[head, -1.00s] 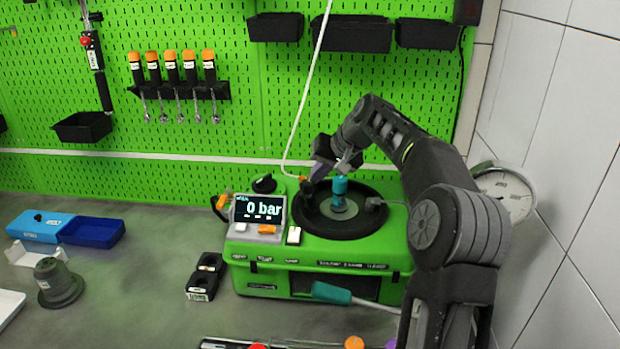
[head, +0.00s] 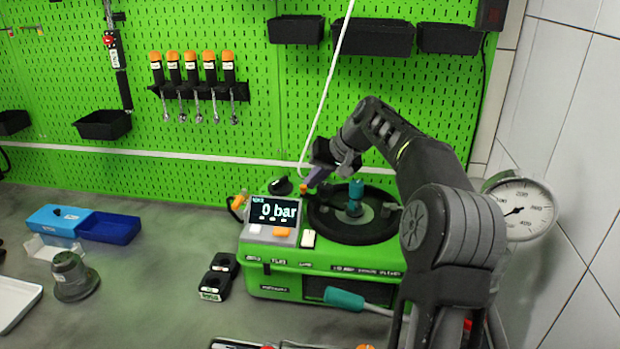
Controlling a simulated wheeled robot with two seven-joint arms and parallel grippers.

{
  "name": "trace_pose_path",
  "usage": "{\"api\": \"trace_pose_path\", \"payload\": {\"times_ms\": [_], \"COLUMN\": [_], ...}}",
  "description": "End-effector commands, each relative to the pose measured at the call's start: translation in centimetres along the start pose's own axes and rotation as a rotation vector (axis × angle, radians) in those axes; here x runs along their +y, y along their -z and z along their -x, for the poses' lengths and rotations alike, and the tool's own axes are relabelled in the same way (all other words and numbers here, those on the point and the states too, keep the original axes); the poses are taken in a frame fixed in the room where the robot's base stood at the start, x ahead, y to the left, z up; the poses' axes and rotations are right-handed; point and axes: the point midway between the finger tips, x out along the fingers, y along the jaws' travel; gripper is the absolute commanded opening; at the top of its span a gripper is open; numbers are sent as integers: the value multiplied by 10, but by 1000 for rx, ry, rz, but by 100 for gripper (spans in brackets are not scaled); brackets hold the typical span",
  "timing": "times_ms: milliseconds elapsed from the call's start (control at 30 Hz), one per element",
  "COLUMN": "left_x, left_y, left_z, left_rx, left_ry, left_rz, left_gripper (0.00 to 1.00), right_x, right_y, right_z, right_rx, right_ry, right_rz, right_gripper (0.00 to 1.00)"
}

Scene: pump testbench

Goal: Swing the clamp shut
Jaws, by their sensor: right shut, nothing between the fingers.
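The green testbench (head: 275,262) stands on the grey bench, with a display (head: 275,213) reading 0 bar. On its top is a round black plate (head: 365,232) with a teal cylindrical part (head: 355,192) upright in the middle. The clamp is small and dark at the plate's rim; I cannot make out how far it is swung. My right gripper (head: 312,183) is shut and empty above the plate's back left edge, left of the teal part and apart from it. My left gripper is not in view.
A teal-handled tool (head: 344,299) lies at the testbench's front. A black block (head: 218,276) sits left of it. A blue tray (head: 110,228) and a grey pump part (head: 73,277) are at the left. A gauge (head: 518,208) is at the right wall. The bench between is clear.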

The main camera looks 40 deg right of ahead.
Motion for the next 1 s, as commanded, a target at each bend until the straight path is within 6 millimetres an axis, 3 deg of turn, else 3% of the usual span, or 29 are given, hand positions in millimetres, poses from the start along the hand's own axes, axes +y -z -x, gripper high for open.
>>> {"api": "trace_pose_path", "payload": {"times_ms": [400,1000], "left_x": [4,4], "left_y": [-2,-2], "left_z": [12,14], "left_rx": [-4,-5], "left_ry": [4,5], "left_rz": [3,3], "left_gripper": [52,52], "right_x": [-9,-10], "right_y": [-6,-8], "right_z": [-1,-2], "right_rx": [-95,-112], "right_ry": [93,112], "right_rz": [175,209], "right_gripper": [0,0]}}
